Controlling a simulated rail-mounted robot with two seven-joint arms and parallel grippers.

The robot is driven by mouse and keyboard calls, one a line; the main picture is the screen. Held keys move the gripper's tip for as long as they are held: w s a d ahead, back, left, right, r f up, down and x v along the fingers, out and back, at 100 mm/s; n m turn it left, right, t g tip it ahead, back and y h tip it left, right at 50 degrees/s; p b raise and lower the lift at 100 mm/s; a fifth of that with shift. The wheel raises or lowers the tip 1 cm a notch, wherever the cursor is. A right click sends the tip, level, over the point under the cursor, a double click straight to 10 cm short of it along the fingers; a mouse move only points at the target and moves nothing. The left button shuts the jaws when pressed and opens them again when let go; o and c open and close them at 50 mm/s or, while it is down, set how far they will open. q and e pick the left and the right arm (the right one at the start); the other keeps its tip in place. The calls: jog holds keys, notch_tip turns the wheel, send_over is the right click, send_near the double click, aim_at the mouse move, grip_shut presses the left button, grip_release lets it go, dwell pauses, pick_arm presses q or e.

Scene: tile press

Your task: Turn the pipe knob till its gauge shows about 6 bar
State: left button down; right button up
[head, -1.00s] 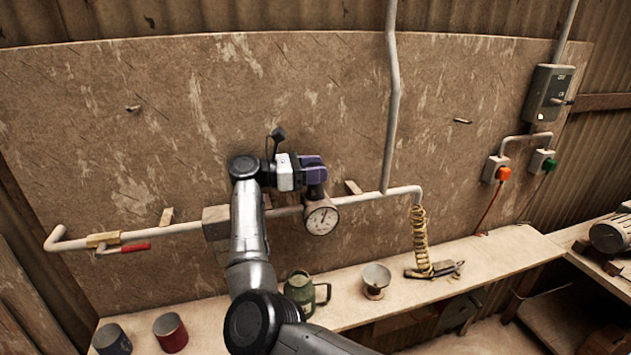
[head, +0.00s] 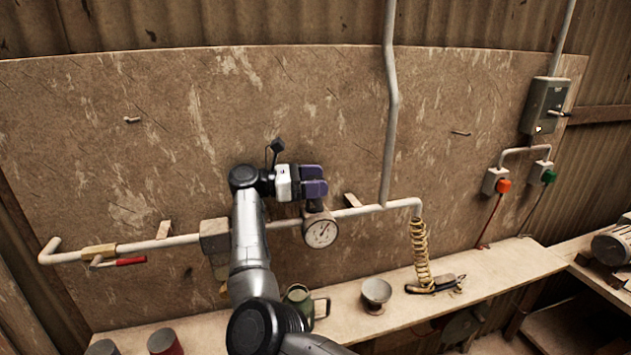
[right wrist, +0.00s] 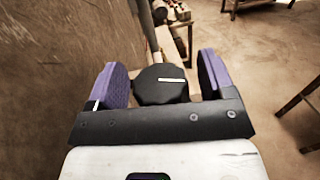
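The pipe knob (right wrist: 160,86) is dark and many-sided, with a white mark on its top, in the right wrist view. My right gripper (right wrist: 162,78) has its two purple fingers apart, one on each side of the knob, with narrow gaps visible. In the head view my right gripper (head: 314,181) is just above the gauge, and its fingers mostly hide the knob. The round white gauge (head: 320,233) hangs at the pipe (head: 350,212) below the gripper. Its dark needle seems to point up and right; the scale is too small to read. My left gripper is out of view.
A red-handled valve (head: 118,262) is on the pipe at left. A green jug (head: 299,300), a bowl (head: 376,291) and cans (head: 165,342) stand on the shelf (head: 440,306) below. A yellow coiled hose (head: 420,255) hangs at right. The board above the gripper is mostly clear.

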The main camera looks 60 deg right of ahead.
jog(key=shift+r, duration=0.25)
jog(key=r, duration=0.3)
jog(key=shift+s+r, duration=0.25)
jog(key=shift+r, duration=0.15)
jog(key=s+d+r+b, duration=0.1)
jog(key=s+d+r, duration=0.1)
jog(key=s+r, duration=0.4)
jog(key=s, duration=0.5)
jog(key=shift+r, duration=0.3)
jog(key=shift+r, duration=0.1)
